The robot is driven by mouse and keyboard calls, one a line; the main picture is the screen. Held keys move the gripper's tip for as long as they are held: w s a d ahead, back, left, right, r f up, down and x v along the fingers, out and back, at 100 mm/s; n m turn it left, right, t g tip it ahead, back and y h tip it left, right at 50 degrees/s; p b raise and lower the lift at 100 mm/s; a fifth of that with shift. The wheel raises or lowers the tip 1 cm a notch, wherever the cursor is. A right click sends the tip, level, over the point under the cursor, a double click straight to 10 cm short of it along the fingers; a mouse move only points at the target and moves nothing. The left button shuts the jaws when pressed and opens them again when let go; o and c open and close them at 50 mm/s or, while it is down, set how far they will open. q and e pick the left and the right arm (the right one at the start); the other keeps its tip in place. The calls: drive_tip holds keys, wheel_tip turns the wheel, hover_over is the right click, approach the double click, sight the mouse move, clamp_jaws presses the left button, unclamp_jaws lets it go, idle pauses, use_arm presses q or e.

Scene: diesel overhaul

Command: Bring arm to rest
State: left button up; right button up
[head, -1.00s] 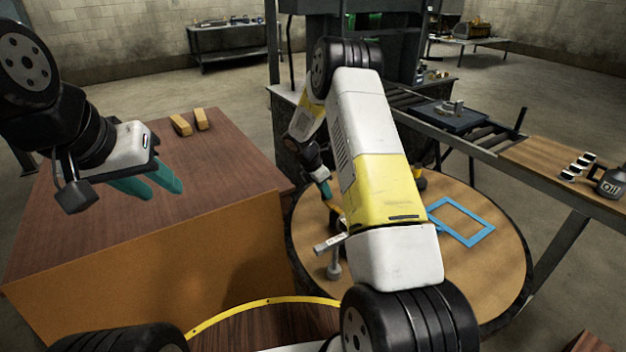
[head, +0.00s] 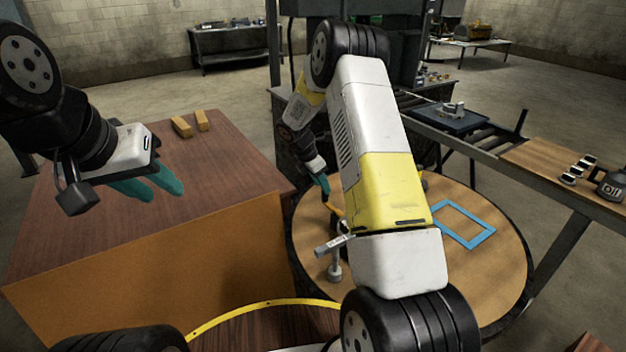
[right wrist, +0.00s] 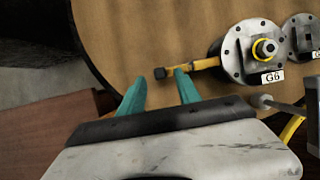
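My right arm reaches across the middle of the head view. Its gripper (head: 324,186) is partly hidden behind the arm, low over the round wooden table (head: 490,282). In the right wrist view its teal fingers (right wrist: 158,88) stand apart with nothing between them. A yellow bar with a black end (right wrist: 195,66) lies just beyond the right fingertip; I cannot tell if they touch. The bar reaches a grey flanged part labelled G6 (right wrist: 236,58). My left gripper (head: 160,186) hangs above the brown bench (head: 90,225), its teal fingers apart and empty.
Two tan blocks (head: 181,127) lie on the bench. A blue frame (head: 465,226) lies on the round table, and a grey upright part (head: 335,268) stands near its front left.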

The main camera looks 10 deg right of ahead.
drive_tip(key=shift+v, duration=1.3)
drive_tip(key=s+a+r+m+t+y, duration=0.1)
drive_tip(key=s+r+m, duration=0.5)
drive_tip(key=r, duration=0.4)
drive_tip(key=s+r+m+t+y, duration=0.15)
drive_tip(key=s+r+m, duration=0.25)
drive_tip(key=s+r, duration=0.5)
drive_tip(key=s+a+r+m+y, duration=0.1)
drive_tip(key=s+r+m, duration=0.1)
drive_tip(key=s, duration=0.5)
drive_tip(key=s+a+r+m+t+y, duration=0.1)
drive_tip(key=s+a+r+m, duration=0.1)
drive_tip(key=s+m, duration=0.3)
drive_tip(key=s+a+r+m+t+y, duration=0.1)
drive_tip(key=s+r+m+y, duration=0.1)
drive_tip(key=s, duration=0.7)
drive_tip(key=shift+a+r+m, duration=0.3)
drive_tip(key=shift+r+m, duration=0.6)
drive_tip(key=shift+m, duration=0.2)
